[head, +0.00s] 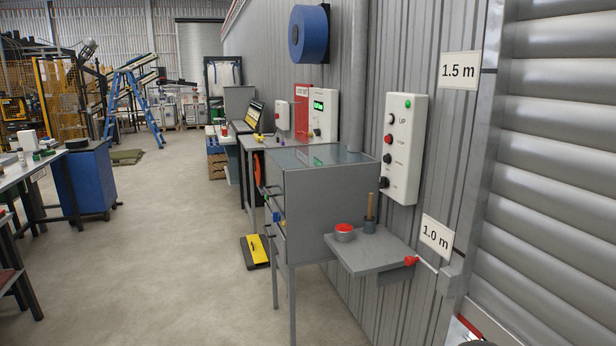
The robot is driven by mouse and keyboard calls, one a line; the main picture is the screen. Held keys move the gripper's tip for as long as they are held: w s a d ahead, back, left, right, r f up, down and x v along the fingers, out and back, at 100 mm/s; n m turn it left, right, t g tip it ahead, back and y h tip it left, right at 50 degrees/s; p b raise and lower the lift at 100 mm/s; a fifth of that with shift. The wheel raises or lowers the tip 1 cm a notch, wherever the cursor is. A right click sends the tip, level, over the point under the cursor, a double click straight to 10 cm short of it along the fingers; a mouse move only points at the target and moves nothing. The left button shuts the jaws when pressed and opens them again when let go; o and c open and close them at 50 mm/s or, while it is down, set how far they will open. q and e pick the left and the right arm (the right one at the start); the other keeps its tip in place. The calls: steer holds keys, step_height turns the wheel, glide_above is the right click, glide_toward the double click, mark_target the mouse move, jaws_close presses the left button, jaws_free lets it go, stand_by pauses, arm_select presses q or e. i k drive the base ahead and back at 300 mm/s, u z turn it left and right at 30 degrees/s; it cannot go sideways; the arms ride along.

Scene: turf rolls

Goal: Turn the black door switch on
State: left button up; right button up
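A white control box (403,150) hangs on the grey corrugated wall beside the roller door. It has a green light (407,104) at the top and a column of controls on its face. The upper one is by the label "UP", with a red button (388,139) below it. A black control (387,158) sits under the red button. A black knob (384,182), which looks like the door switch, is at the bottom of the box. Its turned position is too small to tell. Neither of my grippers is in view.
A small grey shelf (372,260) below the box holds a red-topped tin (344,231) and a cup with a wooden handle (369,220). A red-ended lever (411,260) sits at its right. A grey cabinet (325,210) stands left.

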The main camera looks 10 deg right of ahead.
mark_target(384, 182)
steer(key=u, duration=0.3)
steer(key=i, duration=1.85)
steer(key=z, duration=0.75)
steer(key=k, duration=0.85)
steer(key=z, duration=0.2)
steer(key=i, duration=0.85)
steer(key=u, duration=0.05)
